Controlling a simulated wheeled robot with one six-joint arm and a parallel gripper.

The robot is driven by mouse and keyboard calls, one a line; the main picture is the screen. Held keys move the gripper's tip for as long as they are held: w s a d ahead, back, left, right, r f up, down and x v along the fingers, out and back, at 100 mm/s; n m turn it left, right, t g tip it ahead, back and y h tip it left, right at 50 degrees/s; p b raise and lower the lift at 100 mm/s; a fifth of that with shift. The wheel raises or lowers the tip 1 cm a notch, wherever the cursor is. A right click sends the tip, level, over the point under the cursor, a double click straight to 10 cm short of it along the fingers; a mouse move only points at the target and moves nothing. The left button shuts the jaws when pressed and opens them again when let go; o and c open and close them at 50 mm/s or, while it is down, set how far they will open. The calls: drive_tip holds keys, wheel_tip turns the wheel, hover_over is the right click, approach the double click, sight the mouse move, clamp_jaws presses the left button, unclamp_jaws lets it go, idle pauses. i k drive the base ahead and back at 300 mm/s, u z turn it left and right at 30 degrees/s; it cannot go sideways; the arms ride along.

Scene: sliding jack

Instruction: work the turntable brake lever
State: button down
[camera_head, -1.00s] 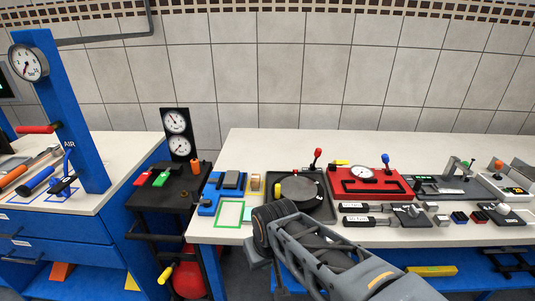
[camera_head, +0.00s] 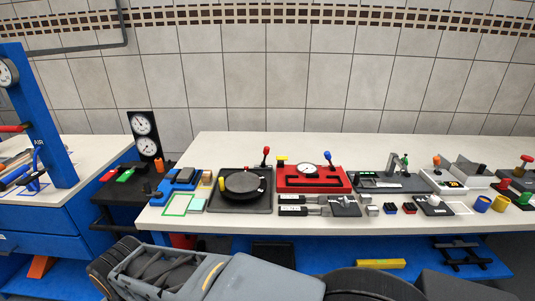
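The turntable is a black round disc (camera_head: 243,187) on a dark square tray (camera_head: 227,207) near the left end of the white bench. A lever with a red ball knob (camera_head: 265,151) stands upright at the tray's back right corner; I take it for the brake lever. A short yellow peg (camera_head: 221,186) stands at the disc's left edge. My arm crosses the bottom left foreground, below and in front of the bench edge. I make out no gripper fingers, and nothing of mine touches the turntable or lever.
Right of the turntable is a red gauge unit (camera_head: 312,177) with a blue-knobbed lever (camera_head: 328,156). Left are blue fixtures (camera_head: 180,181) and a green-outlined square (camera_head: 176,204). A black stand with two dials (camera_head: 146,136) is farther left. The bench's back strip is clear.

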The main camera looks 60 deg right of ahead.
sight(266, 149)
drive_tip(key=u, duration=0.1)
drive_tip(key=k, duration=0.4)
drive_tip(key=z, duration=0.95)
